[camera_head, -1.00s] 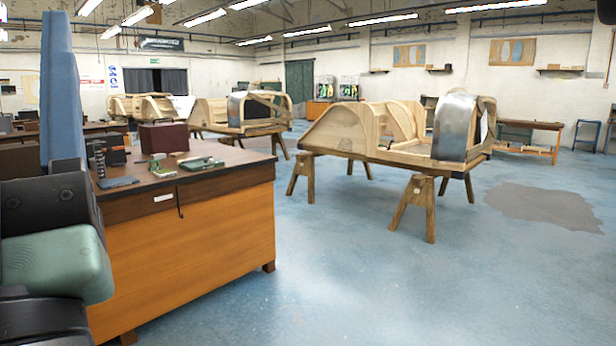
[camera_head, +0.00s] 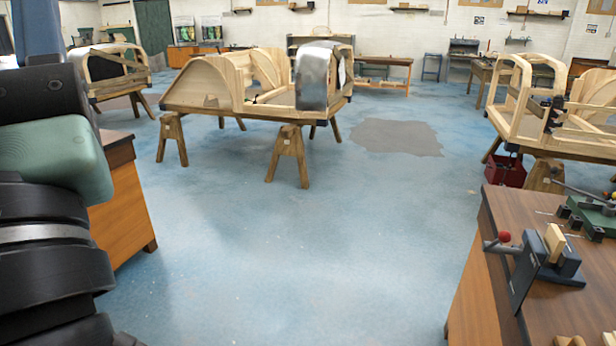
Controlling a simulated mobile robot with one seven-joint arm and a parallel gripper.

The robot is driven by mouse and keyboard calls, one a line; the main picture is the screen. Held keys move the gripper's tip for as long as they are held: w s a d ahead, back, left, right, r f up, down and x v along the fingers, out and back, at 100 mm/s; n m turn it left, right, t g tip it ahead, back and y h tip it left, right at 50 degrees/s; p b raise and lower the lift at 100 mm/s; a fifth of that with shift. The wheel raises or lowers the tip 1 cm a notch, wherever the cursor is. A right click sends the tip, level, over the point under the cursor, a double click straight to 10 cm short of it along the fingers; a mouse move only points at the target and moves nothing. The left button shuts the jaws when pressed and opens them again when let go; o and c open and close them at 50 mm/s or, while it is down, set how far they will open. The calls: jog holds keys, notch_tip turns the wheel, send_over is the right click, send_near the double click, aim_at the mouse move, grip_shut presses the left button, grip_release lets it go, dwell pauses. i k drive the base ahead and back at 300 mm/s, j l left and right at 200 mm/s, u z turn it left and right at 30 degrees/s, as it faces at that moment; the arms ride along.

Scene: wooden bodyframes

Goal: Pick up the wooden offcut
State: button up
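A small pale wooden block (camera_head: 554,243), which looks like the wooden offcut, stands upright at the lower right. It sits in or against a dark metal vise-like tool (camera_head: 528,268) with a red-knobbed lever; I cannot tell if it is clamped. The tool is on the brown top of the right-hand workbench (camera_head: 560,312). Links of my arm fill the left edge of the view, far from the block. My gripper is not in view.
Open blue floor (camera_head: 270,255) lies between the right bench and an orange-fronted bench (camera_head: 122,215) at left. A wooden bodyframe on trestles (camera_head: 285,155) stands ahead; another bodyframe (camera_head: 520,115) is behind the right bench. A green tool (camera_head: 590,215) sits beside the vise-like tool.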

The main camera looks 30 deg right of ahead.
aim_at(556, 241)
jog(key=z, duration=0.45)
jog(key=i+z, duration=0.15)
jog(key=z, duration=0.25)
jog(key=l+z, duration=0.1)
jog(key=z, duration=0.35)
jog(key=i+z, duration=0.15)
jog(key=z, duration=0.25)
jog(key=i+j+z, duration=0.3)
jog(key=z, duration=0.15)
jog(key=i+j+z, duration=0.7)
jog(key=j+z, duration=0.15)
jog(key=j, duration=0.15)
jog(key=i+j, duration=0.1)
jog(key=j, duration=0.15)
jog(key=i+j, duration=0.15)
jog(key=j, duration=0.15)
